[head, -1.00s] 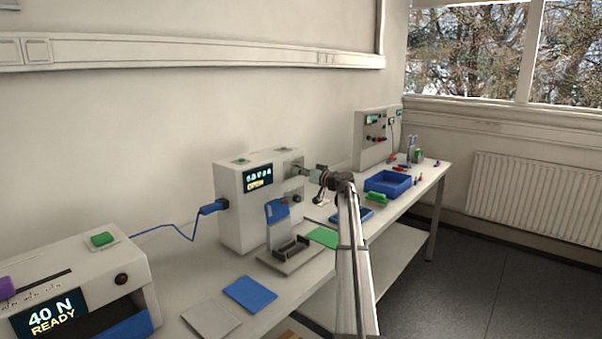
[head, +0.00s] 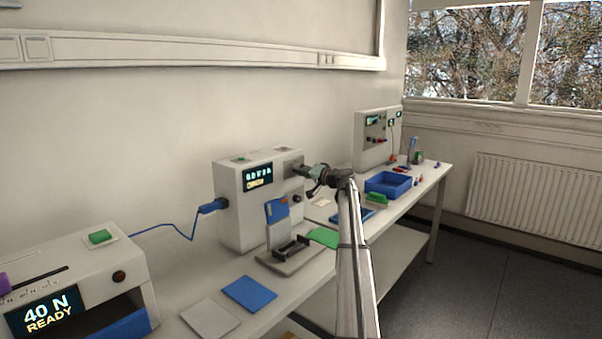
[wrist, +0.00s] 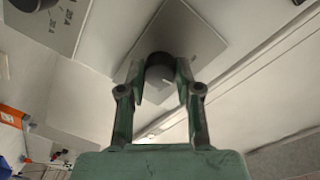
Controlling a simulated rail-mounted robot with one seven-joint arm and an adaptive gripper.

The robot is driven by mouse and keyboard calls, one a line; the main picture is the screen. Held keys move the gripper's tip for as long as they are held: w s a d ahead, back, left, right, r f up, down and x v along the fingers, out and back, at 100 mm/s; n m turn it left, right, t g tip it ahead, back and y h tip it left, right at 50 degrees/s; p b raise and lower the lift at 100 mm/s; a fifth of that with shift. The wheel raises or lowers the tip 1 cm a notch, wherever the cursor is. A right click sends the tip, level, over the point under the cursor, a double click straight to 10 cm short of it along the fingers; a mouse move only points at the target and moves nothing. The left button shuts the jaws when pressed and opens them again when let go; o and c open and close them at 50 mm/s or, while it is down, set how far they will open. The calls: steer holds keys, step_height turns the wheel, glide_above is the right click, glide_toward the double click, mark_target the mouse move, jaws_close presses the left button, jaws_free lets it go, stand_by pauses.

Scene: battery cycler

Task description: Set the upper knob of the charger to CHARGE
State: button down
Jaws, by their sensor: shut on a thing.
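The charger (head: 232,207) is a pale box with a lit display (head: 257,178), standing on the bench in the middle of the head view. My gripper (head: 301,171) is at the upper part of its front panel. In the wrist view the upper knob (wrist: 160,74) is dark and round, on a grey square plate (wrist: 200,45), and sits between my two fingers. The fingers are shut on it. Its setting and plate labels are not legible. The lower knob (head: 297,198) shows below my gripper and, with its scale markings, in the wrist view's top left corner (wrist: 30,4).
A blue-backed fixture (head: 277,211) stands on the bench before the charger. A blue plug (head: 210,206) and cable join the charger's left side. A tester reading "40 N READY" (head: 45,312) is at lower left. A blue bin (head: 388,187) lies to the right.

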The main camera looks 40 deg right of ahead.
steer(key=shift+r+m, duration=0.15)
steer(key=shift+m, duration=0.35)
steer(key=c, duration=0.8)
jaws_free()
steer(key=shift+w, duration=0.1)
steer(key=s, duration=0.4)
steer(key=s+d, duration=0.1)
steer(key=s, duration=0.3)
steer(key=s+d, duration=0.1)
steer(key=s, duration=0.3)
steer(key=shift+d+r, duration=0.1)
steer(key=shift+r, duration=0.05)
